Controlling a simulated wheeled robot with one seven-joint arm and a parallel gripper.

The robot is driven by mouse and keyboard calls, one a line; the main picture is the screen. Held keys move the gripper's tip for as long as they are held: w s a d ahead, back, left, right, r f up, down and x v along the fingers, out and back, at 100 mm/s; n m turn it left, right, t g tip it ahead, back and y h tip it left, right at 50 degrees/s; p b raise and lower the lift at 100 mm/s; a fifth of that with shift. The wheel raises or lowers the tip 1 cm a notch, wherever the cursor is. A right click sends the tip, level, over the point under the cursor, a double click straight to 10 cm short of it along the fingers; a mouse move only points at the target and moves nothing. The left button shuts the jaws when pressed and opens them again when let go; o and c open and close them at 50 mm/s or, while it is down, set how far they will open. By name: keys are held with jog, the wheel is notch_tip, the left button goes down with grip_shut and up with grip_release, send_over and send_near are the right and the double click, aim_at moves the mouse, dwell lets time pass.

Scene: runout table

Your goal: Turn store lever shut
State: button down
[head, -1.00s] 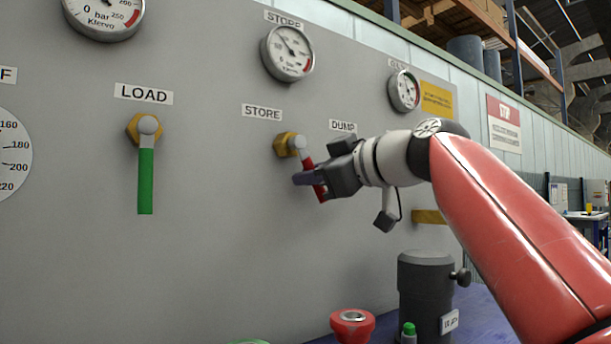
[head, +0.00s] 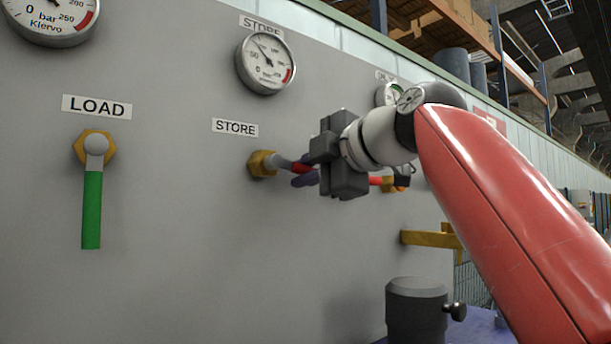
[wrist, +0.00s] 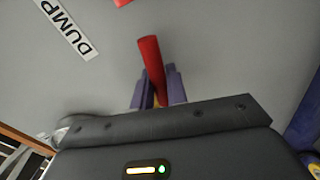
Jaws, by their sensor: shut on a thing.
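The store lever has a brass hex fitting (head: 262,164) on the grey panel, below right of the STORE label (head: 235,127). Its red handle (head: 302,168) now points right, close to level with a slight downward tilt. My gripper (head: 306,179) is shut on that handle from the right, with purple fingers on either side. In the wrist view the red handle (wrist: 149,58) sticks out beyond the purple fingers (wrist: 157,92). The gripper body hides part of the handle in the head view.
The LOAD lever (head: 92,205), green, hangs straight down at left. A second red piece (head: 376,181) with brass shows right of my gripper, partly hidden. A yellow bracket (head: 430,239) juts out at right. A dark grey cylinder (head: 416,310) stands below.

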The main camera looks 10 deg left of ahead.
jog(key=shift+r+n+p, duration=0.35)
jog(key=shift+r+n, duration=0.15)
jog(key=shift+n, duration=0.3)
jog(key=shift+t, duration=0.3)
jog(key=c, duration=1.5)
grip_release()
jog(key=shift+o, duration=0.2)
jog(key=b+v, duration=0.1)
jog(key=v, duration=0.7)
jog(key=shift+r+b, duration=0.15)
jog(key=shift+b, duration=0.15)
jog(key=shift+a, duration=0.1)
